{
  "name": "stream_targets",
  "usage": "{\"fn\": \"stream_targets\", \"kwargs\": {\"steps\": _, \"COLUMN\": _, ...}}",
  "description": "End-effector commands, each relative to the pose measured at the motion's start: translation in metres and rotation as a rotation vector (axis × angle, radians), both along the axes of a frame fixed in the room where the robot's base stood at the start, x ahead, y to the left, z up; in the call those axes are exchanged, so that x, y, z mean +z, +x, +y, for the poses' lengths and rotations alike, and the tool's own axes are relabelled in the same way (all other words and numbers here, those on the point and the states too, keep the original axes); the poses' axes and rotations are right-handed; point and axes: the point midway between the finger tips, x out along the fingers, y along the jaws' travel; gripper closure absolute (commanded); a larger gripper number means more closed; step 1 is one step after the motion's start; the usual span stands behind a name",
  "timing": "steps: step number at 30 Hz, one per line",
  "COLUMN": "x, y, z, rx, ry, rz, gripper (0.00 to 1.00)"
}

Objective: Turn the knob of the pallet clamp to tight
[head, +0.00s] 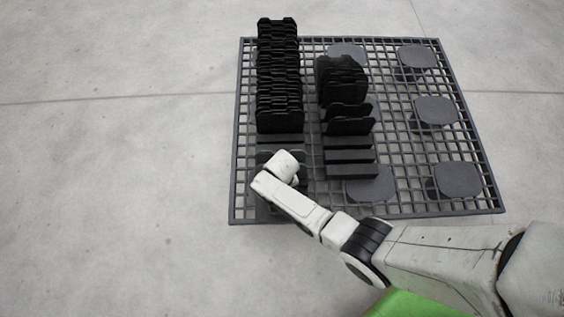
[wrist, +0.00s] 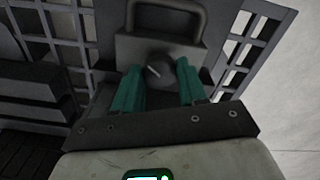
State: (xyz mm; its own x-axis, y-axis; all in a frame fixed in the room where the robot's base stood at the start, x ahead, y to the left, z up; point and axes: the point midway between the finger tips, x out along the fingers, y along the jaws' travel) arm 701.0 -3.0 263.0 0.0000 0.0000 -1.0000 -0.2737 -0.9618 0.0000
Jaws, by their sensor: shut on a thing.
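The pallet clamp (wrist: 182,52) is a dark grey block with a loop handle, in the upper middle of the wrist view. Its round dark knob (wrist: 157,72) carries a pale pointer line, which looks tilted; I cannot read any tight mark. My gripper (wrist: 159,68) has its two teal fingers on either side of the knob and is shut on it. In the head view my white arm end covers the gripper and knob, above the near left part of the pallet.
The dark grid pallet (head: 405,152) lies on a pale concrete floor (head: 110,180). Two rows of black slotted parts (head: 278,95) (head: 347,125) stand on it beyond my arm end. Round-cornered pads show through the grid at right. The floor at left is clear.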

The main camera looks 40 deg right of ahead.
Motion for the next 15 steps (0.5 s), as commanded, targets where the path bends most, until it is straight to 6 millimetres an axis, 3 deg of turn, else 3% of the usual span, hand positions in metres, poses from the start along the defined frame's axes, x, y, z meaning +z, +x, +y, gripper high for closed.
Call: {"fn": "stream_targets", "kwargs": {"steps": 15, "x": 0.0002, "y": -0.0002, "z": 0.0008, "rx": -0.489, "ry": -0.001, "rz": 0.002, "gripper": 0.89}}
